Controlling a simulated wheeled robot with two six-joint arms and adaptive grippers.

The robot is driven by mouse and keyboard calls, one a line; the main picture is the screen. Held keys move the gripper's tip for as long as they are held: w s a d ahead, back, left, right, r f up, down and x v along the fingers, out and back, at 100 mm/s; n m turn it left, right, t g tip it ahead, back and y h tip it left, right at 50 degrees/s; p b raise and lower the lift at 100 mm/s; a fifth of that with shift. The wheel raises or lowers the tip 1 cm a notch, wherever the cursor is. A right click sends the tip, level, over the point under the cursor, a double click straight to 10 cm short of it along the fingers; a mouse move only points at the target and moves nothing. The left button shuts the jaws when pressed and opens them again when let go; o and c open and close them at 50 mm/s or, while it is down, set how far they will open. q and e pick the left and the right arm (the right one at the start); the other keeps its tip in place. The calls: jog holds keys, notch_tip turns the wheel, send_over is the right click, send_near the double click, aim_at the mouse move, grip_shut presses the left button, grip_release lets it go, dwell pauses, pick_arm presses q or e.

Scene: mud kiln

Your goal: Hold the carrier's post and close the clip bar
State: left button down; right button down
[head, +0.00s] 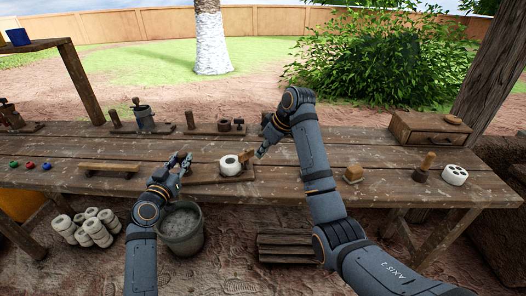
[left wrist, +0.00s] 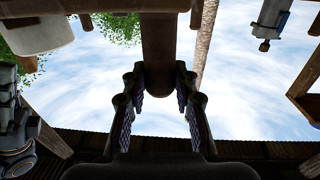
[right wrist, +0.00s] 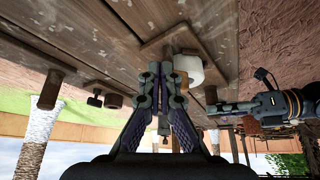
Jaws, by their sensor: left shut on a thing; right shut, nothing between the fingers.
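The carrier is a flat wooden board (head: 240,177) on the bench, with a white ring-shaped piece (head: 229,164) on it. A small brown upright part, apparently the clip bar (head: 246,156), stands at the right of the white piece. My left gripper (head: 181,164) is shut on the brown post (left wrist: 158,50) at the carrier's left end. The post hangs between its fingers in the left wrist view. My right gripper (head: 259,155) is shut and empty, just right of the brown part.
Similar wooden stations (head: 215,129) line the back of the bench. A wooden bar (head: 109,168) lies to the left. A wooden block (head: 353,174), a handled tool (head: 424,166) and a white holed piece (head: 454,175) sit right. A bucket (head: 181,230) stands below the front edge.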

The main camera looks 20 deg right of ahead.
jog(key=shift+w+a, duration=0.2)
jog(key=shift+a, duration=0.15)
dwell(0.4)
jog(key=shift+s+a, duration=0.2)
jog(key=shift+s, duration=0.1)
dwell(0.4)
jog(key=shift+s+a, duration=0.35)
jog(key=shift+a, duration=0.2)
dwell(0.3)
notch_tip(320, 180, up, 6)
jog(key=shift+s+d, duration=0.2)
jog(key=shift+s, duration=0.15)
dwell(0.4)
